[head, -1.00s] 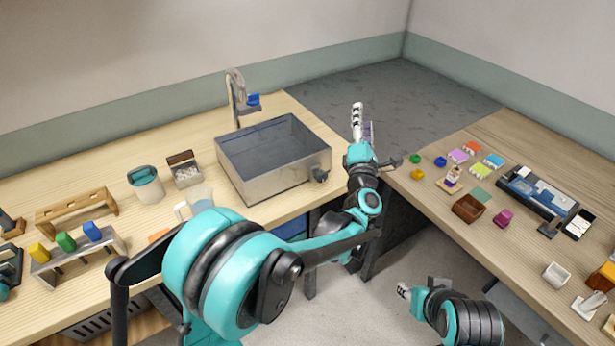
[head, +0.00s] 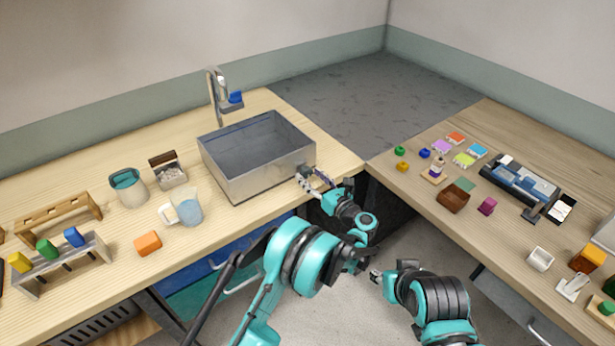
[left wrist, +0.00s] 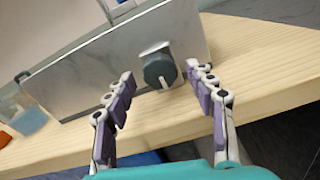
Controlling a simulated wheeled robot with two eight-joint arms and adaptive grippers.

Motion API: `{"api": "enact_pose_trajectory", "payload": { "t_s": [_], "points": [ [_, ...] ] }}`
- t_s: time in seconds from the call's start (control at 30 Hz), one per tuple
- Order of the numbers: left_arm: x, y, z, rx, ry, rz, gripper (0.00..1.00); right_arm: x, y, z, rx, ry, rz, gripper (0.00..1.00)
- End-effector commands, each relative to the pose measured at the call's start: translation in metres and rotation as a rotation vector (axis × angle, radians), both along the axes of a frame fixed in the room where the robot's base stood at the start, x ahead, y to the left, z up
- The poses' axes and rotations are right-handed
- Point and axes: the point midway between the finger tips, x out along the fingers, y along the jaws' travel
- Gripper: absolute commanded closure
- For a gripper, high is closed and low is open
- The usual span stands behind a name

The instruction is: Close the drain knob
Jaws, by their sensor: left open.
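The drain knob is a dark round knob with a pale pointer line, on the outer wall of the metal sink (head: 240,180). It shows in the left wrist view, the drain knob (left wrist: 160,71), with its pointer running roughly up and down in the picture. My left gripper (left wrist: 165,88) is open, its two purple-padded fingers on either side of the knob in the picture; I cannot tell whether they touch it. My right gripper (head: 376,276) is low, away from the sink.
A faucet (head: 219,100) with a blue handle stands behind the sink. A beaker (head: 187,207), an orange block (head: 148,243) and a tube rack (head: 62,262) stand to the left. The right table (head: 420,200) holds several small items. The bench edge runs just below the knob.

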Motion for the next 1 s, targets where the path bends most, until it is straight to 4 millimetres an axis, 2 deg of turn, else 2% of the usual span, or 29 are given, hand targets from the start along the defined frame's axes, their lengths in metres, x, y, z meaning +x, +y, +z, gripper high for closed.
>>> {"api": "enact_pose_trajectory", "payload": {
  "t_s": [0.2, 0.47, 0.6, 0.67, 1.0],
  "points": [
    [0.015, 0.011, 0.000, 0.001, 0.000, 0.000, 0.45, 0.000, 0.000, -0.006, 0.000, 0.000, 0.000, 0.60],
    [0.016, 0.011, 0.001, 0.001, 0.000, -0.002, 0.45, 0.000, 0.000, -0.005, 0.000, 0.000, 0.000, 0.60],
    [0.016, 0.011, 0.001, 0.001, 0.000, -0.002, 0.82, 0.000, 0.000, -0.005, 0.000, 0.000, 0.000, 0.60],
    [0.016, 0.011, 0.001, 0.001, 0.000, -0.001, 0.95, 0.000, 0.000, -0.005, 0.000, 0.000, 0.000, 0.60],
    [0.016, 0.012, 0.001, 0.025, 0.017, -0.001, 0.95, 0.000, 0.000, -0.007, 0.000, 0.000, 0.000, 0.60]
  ]
}}
